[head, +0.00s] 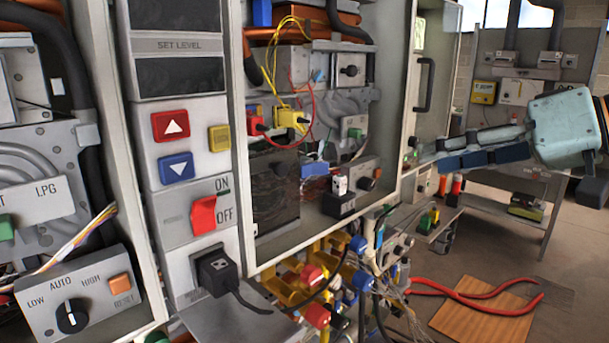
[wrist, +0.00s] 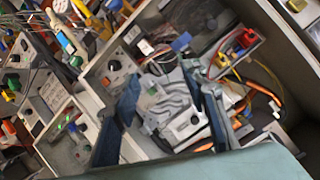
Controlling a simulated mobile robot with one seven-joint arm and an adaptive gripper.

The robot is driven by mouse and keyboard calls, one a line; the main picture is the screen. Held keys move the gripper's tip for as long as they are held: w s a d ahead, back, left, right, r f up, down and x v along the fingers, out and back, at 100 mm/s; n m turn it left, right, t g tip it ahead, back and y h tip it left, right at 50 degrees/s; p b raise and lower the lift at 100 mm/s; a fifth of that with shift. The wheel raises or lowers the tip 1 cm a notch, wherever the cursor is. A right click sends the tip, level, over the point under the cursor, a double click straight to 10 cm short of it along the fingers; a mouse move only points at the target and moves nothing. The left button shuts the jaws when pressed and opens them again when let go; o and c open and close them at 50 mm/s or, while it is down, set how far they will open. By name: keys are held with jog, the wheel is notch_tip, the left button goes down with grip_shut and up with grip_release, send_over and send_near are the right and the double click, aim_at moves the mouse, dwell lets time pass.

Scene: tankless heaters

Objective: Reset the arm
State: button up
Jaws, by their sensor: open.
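My gripper (head: 438,154) is at the right of the head view, with a pale teal body and dark blue finger pads pointing left towards the open heater cabinet (head: 402,110). Its tips overlap the cabinet's right edge in the picture; I cannot tell whether they touch it. In the wrist view my gripper (wrist: 164,80) has its two blue fingers apart, with nothing visibly held between them. Cabinet parts show between and beyond the fingers.
A control panel has a red ON/OFF switch (head: 203,215) and a plugged black connector (head: 217,272). Colored valves (head: 310,285) and cables hang below the cabinet. A grey bench (head: 515,178) stands behind.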

jog(key=s+a+f+m+h+p, duration=0.1)
jog(key=s+a+f+h+p, duration=0.1)
jog(key=s+a+f+h, duration=0.4)
jog(key=s+f+m+g+h, duration=0.1)
jog(key=s+f, duration=0.1)
jog(key=f, duration=0.3)
jog(key=s+a+f+g+h+p, duration=0.1)
jog(key=s+f, duration=0.1)
jog(key=f, duration=0.3)
jog(key=s+f+m+g+h+p, duration=0.1)
jog(key=s+f, duration=0.1)
jog(key=f, duration=0.3)
jog(key=shift+s+a+f+m+h, duration=0.15)
jog(key=shift+s+f+m+h, duration=0.15)
jog(key=shift+h, duration=0.1)
jog(key=shift+w+r, duration=0.1)
jog(key=shift+c, duration=0.5)
